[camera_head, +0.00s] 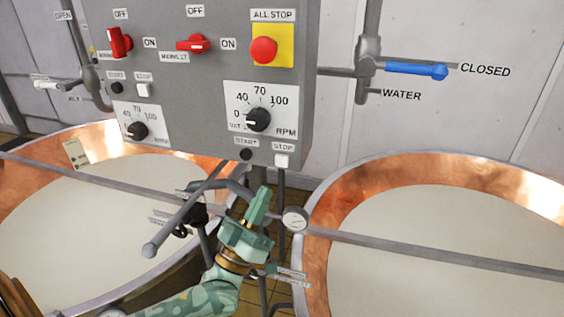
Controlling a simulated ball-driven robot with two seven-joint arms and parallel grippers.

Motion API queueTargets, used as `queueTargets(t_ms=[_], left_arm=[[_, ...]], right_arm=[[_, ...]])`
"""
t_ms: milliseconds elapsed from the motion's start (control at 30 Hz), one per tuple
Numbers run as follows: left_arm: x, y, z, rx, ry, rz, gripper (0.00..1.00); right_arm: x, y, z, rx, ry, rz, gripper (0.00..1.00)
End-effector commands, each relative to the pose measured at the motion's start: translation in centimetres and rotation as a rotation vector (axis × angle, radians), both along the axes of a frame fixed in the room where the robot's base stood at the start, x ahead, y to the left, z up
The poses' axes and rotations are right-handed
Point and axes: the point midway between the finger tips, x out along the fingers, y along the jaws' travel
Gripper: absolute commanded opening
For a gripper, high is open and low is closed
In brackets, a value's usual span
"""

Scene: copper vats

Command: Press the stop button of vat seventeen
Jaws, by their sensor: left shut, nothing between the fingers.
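The grey control panel (205,90) hangs at top centre. A second white stop button (143,90) is higher on the left. My green left gripper (265,190) is shut and empty, its fingers pointing up. In the picture it is just below and left of the right-hand stop button; the gap in depth is unclear. My right gripper is not in view.
A red all-stop button (263,50) on a yellow plate and a speed dial (257,119) are above. Copper vats (345,205) with pale contents stand left and right.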

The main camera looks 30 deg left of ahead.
Motion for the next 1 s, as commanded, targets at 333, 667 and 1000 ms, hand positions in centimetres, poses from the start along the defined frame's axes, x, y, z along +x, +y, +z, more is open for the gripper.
queueTargets(t_ms=[333,667,1000], left_arm=[[3.9,0.9,-0.3,0.004,-0.002,0.0,0.0],[7.6,1.8,-0.1,0.002,0.0,0.0,0.0],[8.4,2.0,0.0,0.001,0.001,-0.001,0.0]], right_arm=[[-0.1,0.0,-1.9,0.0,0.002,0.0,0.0],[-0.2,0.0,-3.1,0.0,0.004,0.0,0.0],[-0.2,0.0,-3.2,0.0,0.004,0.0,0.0]])
